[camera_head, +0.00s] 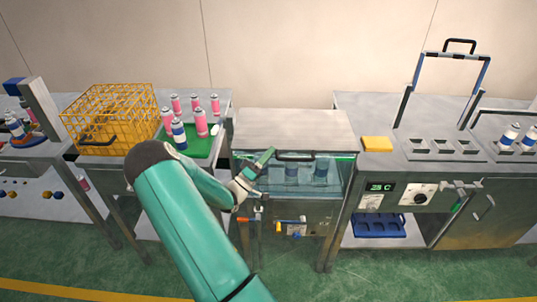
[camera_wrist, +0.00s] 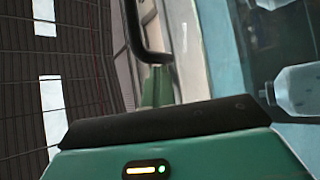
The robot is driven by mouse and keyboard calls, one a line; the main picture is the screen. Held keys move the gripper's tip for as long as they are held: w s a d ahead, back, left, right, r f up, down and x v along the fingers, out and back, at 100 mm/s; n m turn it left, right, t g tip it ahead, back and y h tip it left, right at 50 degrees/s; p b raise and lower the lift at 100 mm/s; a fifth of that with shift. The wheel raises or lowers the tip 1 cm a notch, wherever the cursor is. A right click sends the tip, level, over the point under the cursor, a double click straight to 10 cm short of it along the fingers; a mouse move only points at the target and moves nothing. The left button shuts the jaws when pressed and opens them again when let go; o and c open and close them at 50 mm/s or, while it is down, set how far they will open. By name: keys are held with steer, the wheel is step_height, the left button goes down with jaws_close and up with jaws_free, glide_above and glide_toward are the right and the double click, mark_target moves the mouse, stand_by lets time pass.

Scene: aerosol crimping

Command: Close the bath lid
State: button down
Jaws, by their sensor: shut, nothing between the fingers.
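The bath (camera_head: 340,178) is a metal tank with a clear front and bluish water, with several cans (camera_head: 321,170) behind the front. Its grey lid (camera_head: 292,128) lies across the top, looking flat or nearly so; I cannot tell whether a small gap remains. A black handle (camera_head: 297,157) runs along the lid's front edge. My gripper (camera_head: 270,153) is shut and empty, its tip at the handle's left end. In the wrist view the green fingers (camera_wrist: 158,86) show just below the bent black handle (camera_wrist: 147,38); contact is unclear. Part of the bath's left front is hidden by my gripper.
A yellow wire basket (camera_head: 110,118) and a green tray (camera_head: 203,142) with pink and blue cans stand to the left. A yellow block (camera_head: 377,143) and a control panel (camera_head: 395,194) are to the right. Small valves (camera_head: 290,224) stick out below the bath.

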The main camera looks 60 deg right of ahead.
steer(key=v, duration=1.4)
steer(key=shift+d, duration=0.1)
steer(key=s+a+r+n+t+y, duration=0.2)
steer(key=a+r+y, duration=0.5)
steer(key=a, duration=0.6)
steer(key=s+a+r+n+t+y, duration=0.1)
steer(key=a+r+n+t+y, duration=0.3)
steer(key=a, duration=0.9)
steer(key=s+a+r+n+t+y, duration=0.2)
steer(key=a+r+t+y, duration=0.5)
steer(key=a+r+y, duration=0.4)
step_height(320, 180, up, 3)
steer(key=shift+s+a+r+n+t+y, duration=0.1)
steer(key=shift+s+a+n+t+y, duration=0.25)
steer(key=shift+a+n, duration=0.6)
